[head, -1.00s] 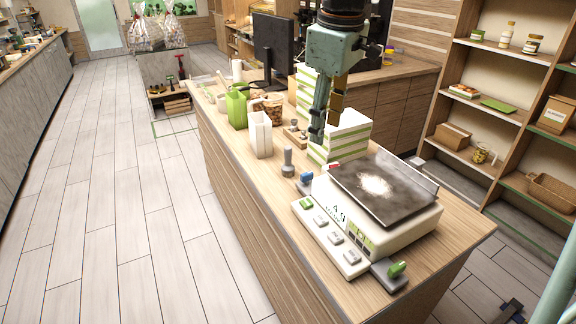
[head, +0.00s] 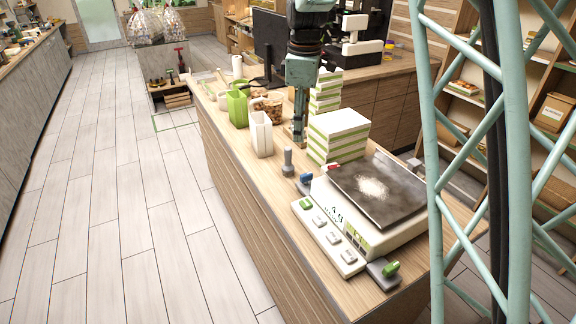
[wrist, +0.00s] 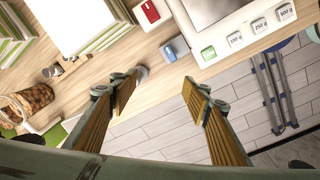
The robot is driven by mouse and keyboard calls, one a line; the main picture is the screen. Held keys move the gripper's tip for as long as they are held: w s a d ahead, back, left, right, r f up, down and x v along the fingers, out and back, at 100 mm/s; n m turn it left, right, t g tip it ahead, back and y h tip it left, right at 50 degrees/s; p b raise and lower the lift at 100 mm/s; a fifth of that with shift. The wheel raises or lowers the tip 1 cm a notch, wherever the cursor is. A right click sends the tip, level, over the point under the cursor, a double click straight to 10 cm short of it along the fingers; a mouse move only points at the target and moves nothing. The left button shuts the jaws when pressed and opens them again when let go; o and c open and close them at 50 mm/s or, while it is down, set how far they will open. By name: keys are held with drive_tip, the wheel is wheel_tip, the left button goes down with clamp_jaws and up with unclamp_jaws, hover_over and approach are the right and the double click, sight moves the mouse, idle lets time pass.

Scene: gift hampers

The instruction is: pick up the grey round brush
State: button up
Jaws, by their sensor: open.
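The grey round brush (head: 287,161) stands upright on the wooden counter, left of the scale, in the head view. In the wrist view a grey rounded piece that looks like the brush (wrist: 142,74) shows beside the left fingertip, partly hidden by it. My gripper (head: 298,138) points down over the counter, just behind and to the right of the brush in the head view. In the wrist view my gripper (wrist: 157,92) has its fingers wide apart with nothing between them.
The scale (head: 405,232) with its dark plate and key strip stands at the right. A blue item (head: 306,178) lies between brush and scale. A stack of white-and-green boxes (head: 340,122) stands close to my gripper. A white bag (head: 262,135) stands behind the brush.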

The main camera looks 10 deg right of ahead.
sight(289, 167)
drive_tip(key=w+a+f+n+p, duration=0.1)
drive_tip(key=w+f, duration=0.1)
drive_tip(key=w+a+f+n+p, duration=0.1)
drive_tip(key=w+f, duration=0.2)
drive_tip(key=w+f+n+p, duration=0.1)
drive_tip(key=w+f, duration=0.2)
drive_tip(key=shift+w+a+f+g, duration=0.2)
drive_tip(key=shift+a+f+g, duration=0.05)
drive_tip(key=shift+a+g, duration=0.15)
drive_tip(key=shift+f, duration=0.15)
drive_tip(key=shift+f, duration=4.15)
drive_tip(key=shift+f, duration=0.1)
drive_tip(key=shift+w+d+f, duration=0.1)
drive_tip(key=shift+w+f, duration=0.05)
drive_tip(key=shift+f, duration=2.35)
drive_tip(key=shift+c, duration=0.8)
drive_tip(key=c, duration=0.8)
